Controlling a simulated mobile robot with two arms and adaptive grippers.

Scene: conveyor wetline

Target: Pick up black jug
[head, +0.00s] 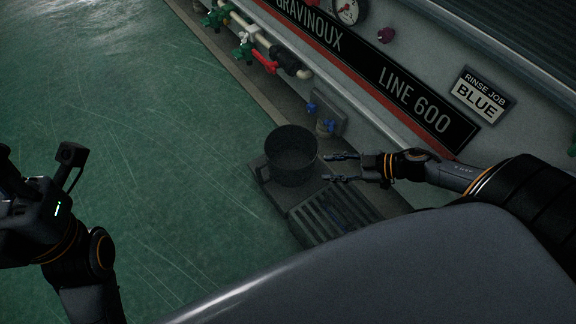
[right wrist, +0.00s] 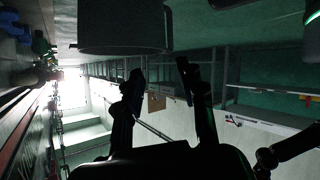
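The black jug (head: 291,168) stands upright on a dark ledge at the foot of the machine in the head view. It is wide and open at the top. In the right wrist view the jug (right wrist: 120,30) is a dark shape at the top edge, beyond the fingertips and partly cut off. My right gripper (head: 333,168) is open and empty just right of the jug, its fingers pointing at it. Its two fingers (right wrist: 162,78) stand apart in the right wrist view. My left gripper (head: 40,185) is at the left edge, far from the jug, partly cut off.
A slotted drain grate (head: 335,215) lies just below the jug. Pipes with green and red valves (head: 262,62) run along the machine. A sign reads "RINSE JOB BLUE" (head: 477,97). The green floor (head: 150,140) at left is clear.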

